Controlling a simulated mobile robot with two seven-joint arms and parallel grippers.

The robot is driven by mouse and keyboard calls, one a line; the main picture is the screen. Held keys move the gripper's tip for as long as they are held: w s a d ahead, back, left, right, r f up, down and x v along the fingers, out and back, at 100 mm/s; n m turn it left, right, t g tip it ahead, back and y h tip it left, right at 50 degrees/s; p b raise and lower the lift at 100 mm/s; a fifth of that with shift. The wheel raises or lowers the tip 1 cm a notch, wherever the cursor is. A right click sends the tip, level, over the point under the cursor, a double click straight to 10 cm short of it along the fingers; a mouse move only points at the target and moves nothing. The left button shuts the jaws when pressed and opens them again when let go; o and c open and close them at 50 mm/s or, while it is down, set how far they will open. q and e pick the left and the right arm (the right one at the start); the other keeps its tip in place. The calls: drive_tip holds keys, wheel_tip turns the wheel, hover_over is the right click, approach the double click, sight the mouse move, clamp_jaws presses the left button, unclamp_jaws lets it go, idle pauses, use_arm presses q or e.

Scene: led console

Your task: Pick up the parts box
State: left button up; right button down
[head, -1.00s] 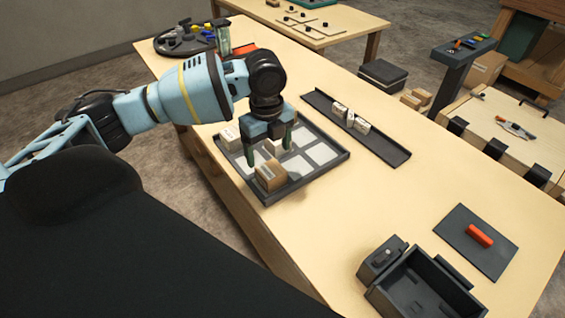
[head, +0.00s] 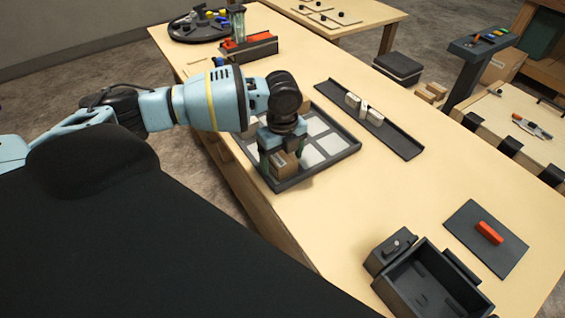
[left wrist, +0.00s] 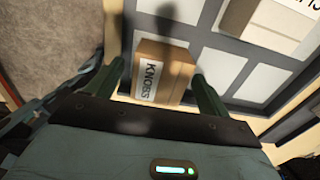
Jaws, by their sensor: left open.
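A small brown cardboard parts box (head: 286,164) sits at the near corner of the dark tray (head: 330,160) with pale square cells. In the left wrist view the box (left wrist: 162,72) shows a white label reading KNOBS. My left gripper (head: 281,158) points down at it and is open. In the wrist view its two green fingers stand on either side of the box, apart from it on the right. My gripper hides part of the box and tray in the head view. A second pale labelled box (left wrist: 285,28) shows at the upper right of the wrist view. My right gripper is not in view.
A dark rail (head: 370,120) with small white blocks lies behind the tray. A dark open bin (head: 430,280) and a dark plate (head: 486,240) with a red bar (head: 489,232) are at the near right. The tabletop between tray and bin is clear.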

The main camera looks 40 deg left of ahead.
sight(282, 157)
use_arm(q)
drive_tip(key=shift+f, duration=0.25)
drive_tip(key=shift+c, duration=0.4)
drive_tip(key=c, duration=1)
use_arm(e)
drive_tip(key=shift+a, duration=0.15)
use_arm(q)
drive_tip(key=shift+r, duration=0.15)
